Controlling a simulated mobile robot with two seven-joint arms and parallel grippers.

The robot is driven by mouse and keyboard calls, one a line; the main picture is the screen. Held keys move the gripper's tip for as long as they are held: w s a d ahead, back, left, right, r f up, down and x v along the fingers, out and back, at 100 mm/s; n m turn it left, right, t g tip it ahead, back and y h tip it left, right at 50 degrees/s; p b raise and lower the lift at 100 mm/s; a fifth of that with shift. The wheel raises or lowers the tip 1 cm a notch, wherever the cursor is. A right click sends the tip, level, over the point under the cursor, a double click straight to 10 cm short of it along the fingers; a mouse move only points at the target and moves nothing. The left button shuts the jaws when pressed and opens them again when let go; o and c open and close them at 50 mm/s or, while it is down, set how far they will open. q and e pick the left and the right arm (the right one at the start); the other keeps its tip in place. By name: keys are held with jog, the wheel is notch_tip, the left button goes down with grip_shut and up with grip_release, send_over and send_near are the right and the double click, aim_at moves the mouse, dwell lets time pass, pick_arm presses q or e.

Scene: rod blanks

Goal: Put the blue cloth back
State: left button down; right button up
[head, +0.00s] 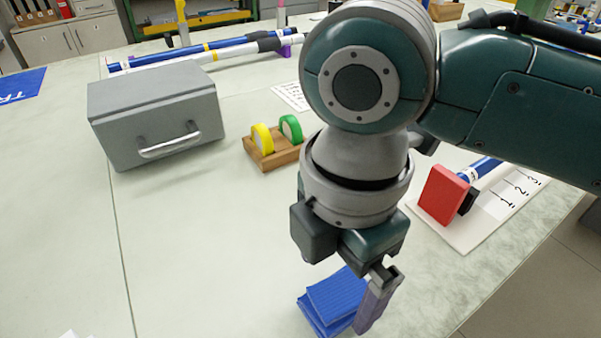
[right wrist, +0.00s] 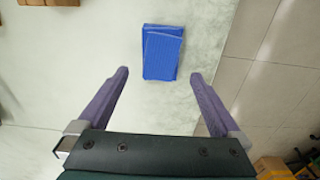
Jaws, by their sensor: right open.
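The blue cloth (head: 332,298) lies folded in a small stack on the table near its front edge. It also shows in the right wrist view (right wrist: 161,52), beyond the fingertips and between their lines. My right gripper (head: 378,300) is above and beside the cloth in the head view, partly in front of it. In the right wrist view the two purple fingers (right wrist: 160,78) are wide apart with nothing between them. My left gripper is not in view.
A grey box with a handle (head: 155,115) stands at the left. A wooden holder (head: 268,158) carries a yellow and a green ring-shaped item. A red block (head: 441,194) rests on a numbered white board (head: 470,236) at the right. The table's front left is mostly clear.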

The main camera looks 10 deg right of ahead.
aim_at(332, 298)
notch_tip(332, 298, up, 8)
jog(key=f+p, duration=0.1)
jog(key=s+a+f+m+t+y, duration=0.1)
jog(key=s+a+f+m+y, duration=0.15)
jog(key=s+a+m, duration=0.35)
jog(key=s+d+m+t+h, duration=0.1)
jog(key=s+d+m, duration=0.2)
jog(key=d+m, duration=0.4)
jog(key=s+d+m+t+h, duration=0.1)
jog(key=s+d+m, duration=0.1)
jog(key=d+m, duration=0.5)
jog(key=d, duration=0.2)
jog(key=shift+s+d+f+t, duration=0.3)
jog(key=shift+s+f, duration=0.05)
jog(key=shift+s, duration=0.05)
notch_tip(332, 298, up, 50)
jog(key=p, duration=5)
